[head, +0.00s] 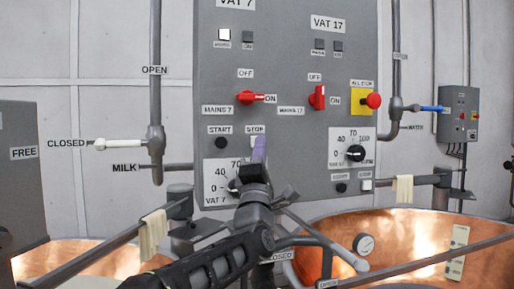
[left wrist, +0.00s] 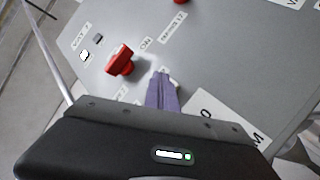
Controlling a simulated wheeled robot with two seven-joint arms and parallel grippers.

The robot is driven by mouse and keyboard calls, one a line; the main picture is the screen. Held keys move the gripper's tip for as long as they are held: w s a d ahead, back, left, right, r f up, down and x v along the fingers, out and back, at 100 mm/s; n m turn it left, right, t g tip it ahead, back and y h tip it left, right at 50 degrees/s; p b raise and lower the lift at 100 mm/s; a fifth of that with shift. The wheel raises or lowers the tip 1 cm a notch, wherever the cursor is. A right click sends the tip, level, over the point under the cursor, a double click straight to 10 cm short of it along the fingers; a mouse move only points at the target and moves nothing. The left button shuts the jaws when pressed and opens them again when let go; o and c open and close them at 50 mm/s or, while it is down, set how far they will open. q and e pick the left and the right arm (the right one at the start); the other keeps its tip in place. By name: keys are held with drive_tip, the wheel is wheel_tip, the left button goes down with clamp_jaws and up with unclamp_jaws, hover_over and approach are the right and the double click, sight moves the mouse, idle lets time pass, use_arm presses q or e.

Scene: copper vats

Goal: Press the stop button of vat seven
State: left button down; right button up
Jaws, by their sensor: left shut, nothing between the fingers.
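The grey control panel (head: 285,70) faces me, with the VAT 7 column on its left side. The vat seven stop button (head: 253,142) is pale and sits under the STOP label (head: 255,129), partly hidden by my fingers. My left gripper (head: 259,143) is shut and empty, its purple fingertips over the right part of the button. In the left wrist view the fingertips (left wrist: 162,77) are close beside a whitish button (left wrist: 174,83). I cannot tell whether they touch it. My right gripper is not in view.
The black start button (head: 221,143) is left of the stop button. The red mains 7 switch (head: 251,97) is above, the temperature dial (head: 236,185) below. A red all-stop button (head: 373,101) is at the right. Copper vats (head: 410,235) and a rail lie in front.

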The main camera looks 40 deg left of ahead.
use_arm(q)
drive_tip(key=shift+s+d, duration=0.1)
drive_tip(key=shift+d, duration=0.05)
drive_tip(key=s+d+b, duration=0.1)
drive_tip(key=d, duration=0.1)
drive_tip(key=s+d+b, duration=0.1)
drive_tip(key=d+b, duration=0.1)
drive_tip(key=shift+s, duration=0.4)
idle(0.3)
idle(0.8)
